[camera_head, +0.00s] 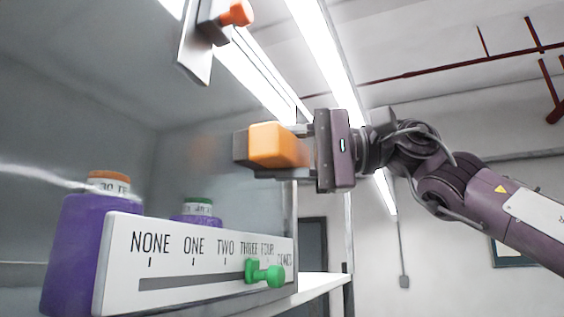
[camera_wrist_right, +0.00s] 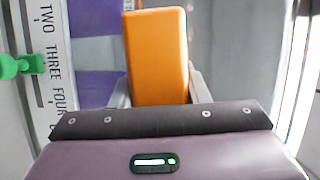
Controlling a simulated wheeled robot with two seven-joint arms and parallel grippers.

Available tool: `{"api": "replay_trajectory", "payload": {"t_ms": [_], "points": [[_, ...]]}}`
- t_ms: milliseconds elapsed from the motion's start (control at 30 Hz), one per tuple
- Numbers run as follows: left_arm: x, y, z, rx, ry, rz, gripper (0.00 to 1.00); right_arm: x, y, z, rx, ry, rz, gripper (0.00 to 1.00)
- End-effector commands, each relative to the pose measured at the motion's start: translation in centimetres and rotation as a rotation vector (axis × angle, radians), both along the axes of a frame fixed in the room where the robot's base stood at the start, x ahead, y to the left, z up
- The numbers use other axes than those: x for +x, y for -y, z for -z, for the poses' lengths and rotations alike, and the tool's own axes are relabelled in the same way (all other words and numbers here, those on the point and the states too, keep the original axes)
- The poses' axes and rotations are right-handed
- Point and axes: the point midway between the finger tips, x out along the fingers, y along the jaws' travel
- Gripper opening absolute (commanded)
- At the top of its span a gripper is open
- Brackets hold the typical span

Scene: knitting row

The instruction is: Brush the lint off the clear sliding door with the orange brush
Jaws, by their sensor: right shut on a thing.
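My right gripper (camera_head: 300,152) comes in from the right, shut on the orange brush (camera_head: 278,145). The brush's dark grey face (camera_head: 240,146) points left, toward the clear sliding door (camera_head: 222,178). A faint orange blur, like a reflection, shows on the door beside the brush. I cannot tell whether the brush touches the door. In the right wrist view the orange brush (camera_wrist_right: 158,55) stands upright between the fingers. No lint can be made out clearly. My left gripper is not in view.
A white scale panel (camera_head: 200,262) with a green slider knob (camera_head: 265,273) stands below the brush. Purple yarn cones (camera_head: 75,245) are behind it. An orange knob (camera_head: 236,14) on a metal plate hangs above. The room right of my arm looks open.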

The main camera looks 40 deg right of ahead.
Motion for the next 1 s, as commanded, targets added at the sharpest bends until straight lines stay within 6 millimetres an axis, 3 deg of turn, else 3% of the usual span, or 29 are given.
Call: {"api": "replay_trajectory", "payload": {"t_ms": [733, 1000], "points": [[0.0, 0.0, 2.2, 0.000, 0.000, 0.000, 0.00, -2.3, -4.6, 0.1, -0.001, 0.001, -0.001, 0.23], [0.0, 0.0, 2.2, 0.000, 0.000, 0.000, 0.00, -2.5, -5.1, 0.0, 0.000, 0.000, 0.000, 0.23]]}}
